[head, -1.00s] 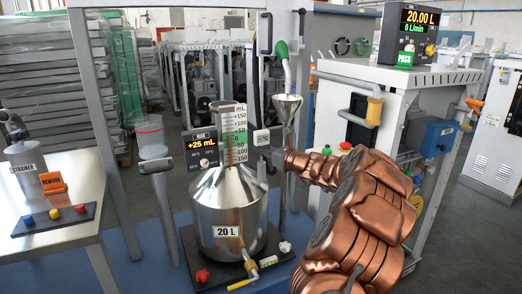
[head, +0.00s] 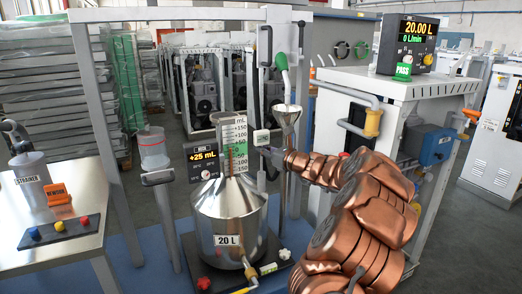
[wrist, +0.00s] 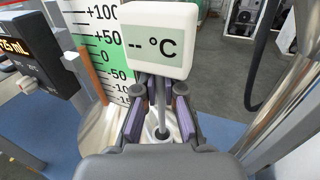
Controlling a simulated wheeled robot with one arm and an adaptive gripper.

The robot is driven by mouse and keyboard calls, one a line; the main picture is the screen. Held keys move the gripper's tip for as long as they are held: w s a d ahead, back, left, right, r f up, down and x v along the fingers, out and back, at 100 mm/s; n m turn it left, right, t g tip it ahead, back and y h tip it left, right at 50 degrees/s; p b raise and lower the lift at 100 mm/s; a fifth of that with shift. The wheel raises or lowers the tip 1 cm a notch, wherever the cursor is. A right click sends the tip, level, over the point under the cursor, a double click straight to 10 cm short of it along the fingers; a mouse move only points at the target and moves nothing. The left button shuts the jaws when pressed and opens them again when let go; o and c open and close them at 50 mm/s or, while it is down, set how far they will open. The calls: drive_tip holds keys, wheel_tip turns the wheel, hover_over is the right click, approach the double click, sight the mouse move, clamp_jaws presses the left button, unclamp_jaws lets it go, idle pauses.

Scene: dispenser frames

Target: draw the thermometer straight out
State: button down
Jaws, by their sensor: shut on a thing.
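The thermometer (head: 261,137) is a small white box with a thin grey stem. Its display (wrist: 153,47) reads "-- °C" in the wrist view. My gripper (wrist: 160,103) is shut on the stem just below the box, with its purple-padded fingers on both sides. In the head view my gripper (head: 271,152) comes in from the right. The stem runs down to a round port (wrist: 161,133) on top of the steel 20 L can (head: 228,211). The stem's tip is not visible.
The scale plate (head: 235,145) and a +25 mL display (head: 202,160) stand left of the thermometer. A funnel on a pipe (head: 287,115) stands close on the right. A grey post and hose are behind. A white cabinet (head: 402,88) is farther right.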

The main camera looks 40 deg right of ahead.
drive_tip(key=shift+r+p, duration=1.25)
drive_tip(key=shift+r, duration=0.2)
